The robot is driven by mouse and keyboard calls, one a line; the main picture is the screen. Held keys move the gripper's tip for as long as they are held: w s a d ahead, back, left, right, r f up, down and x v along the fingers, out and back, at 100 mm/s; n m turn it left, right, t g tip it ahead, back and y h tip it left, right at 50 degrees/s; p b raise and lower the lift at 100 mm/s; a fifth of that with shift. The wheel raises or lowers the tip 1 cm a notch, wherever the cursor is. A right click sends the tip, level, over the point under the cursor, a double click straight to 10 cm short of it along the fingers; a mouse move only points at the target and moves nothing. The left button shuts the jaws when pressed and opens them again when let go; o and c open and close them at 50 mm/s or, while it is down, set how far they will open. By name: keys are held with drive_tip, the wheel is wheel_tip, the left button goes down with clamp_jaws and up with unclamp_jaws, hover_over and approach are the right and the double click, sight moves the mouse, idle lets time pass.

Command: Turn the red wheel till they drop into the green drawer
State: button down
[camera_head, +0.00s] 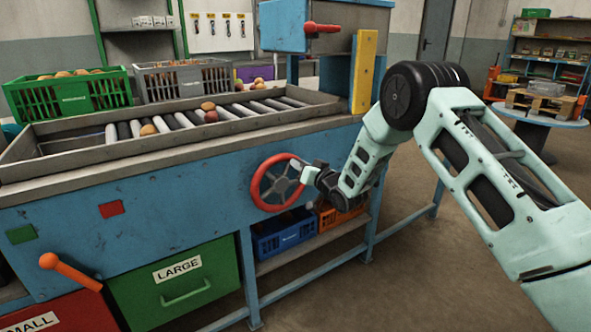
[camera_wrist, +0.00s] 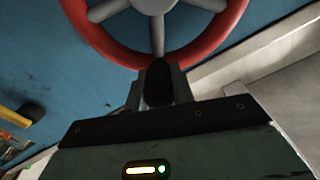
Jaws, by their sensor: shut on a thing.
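The red wheel (camera_head: 277,182), with grey spokes, is mounted on the front of the blue machine (camera_head: 180,195). My gripper (camera_head: 306,174) is at the wheel's right side and is shut on its rim. In the wrist view my gripper (camera_wrist: 158,75) meets the lower rim of the red wheel (camera_wrist: 95,32), right by a spoke. The green drawer (camera_head: 150,290), labelled LARGE, is shut at the lower left. Several round brown and reddish things (camera_head: 209,112) lie on the roller bed (camera_head: 180,121) on top of the machine.
A red drawer (camera_head: 75,318) labelled SMALL is left of the green one. An orange-handled lever (camera_head: 65,268) sticks out in front of them. Blue (camera_head: 285,236) and orange (camera_head: 338,213) bins stand on the shelf below the wheel. Green (camera_head: 70,95) and grey (camera_head: 187,80) crates stand behind the rollers.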

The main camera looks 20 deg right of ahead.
sight(294, 201)
drive_tip(key=d+f+m+b, duration=0.1)
drive_tip(key=f+m+b, duration=0.1)
drive_tip(key=f+m, duration=0.2)
drive_tip(key=d+f+m+b, duration=0.1)
drive_tip(key=f+m+b, duration=0.2)
drive_tip(key=m, duration=0.4)
drive_tip(key=w+d+f+m+b, duration=0.1)
drive_tip(key=f+m+b, duration=0.1)
drive_tip(key=f+m, duration=0.3)
drive_tip(key=shift+d+f+m+b, duration=0.2)
drive_tip(key=shift+m+b, duration=0.2)
drive_tip(key=shift+m, duration=0.4)
drive_tip(key=shift+s+a+f+m+b, duration=0.15)
drive_tip(key=shift+a+f+m+b, duration=0.4)
drive_tip(key=shift+m, duration=0.5)
drive_tip(key=shift+s+a+f+m+b, duration=0.15)
drive_tip(key=shift+a+f+m+b, duration=0.45)
drive_tip(key=shift+m, duration=0.4)
drive_tip(key=shift+s+a+f+m+b, duration=0.15)
drive_tip(key=shift+a+f+m+b, duration=0.25)
drive_tip(key=shift+m+b, duration=0.45)
drive_tip(key=shift+a, duration=0.1)
drive_tip(key=c, duration=1.2)
unclamp_jaws()
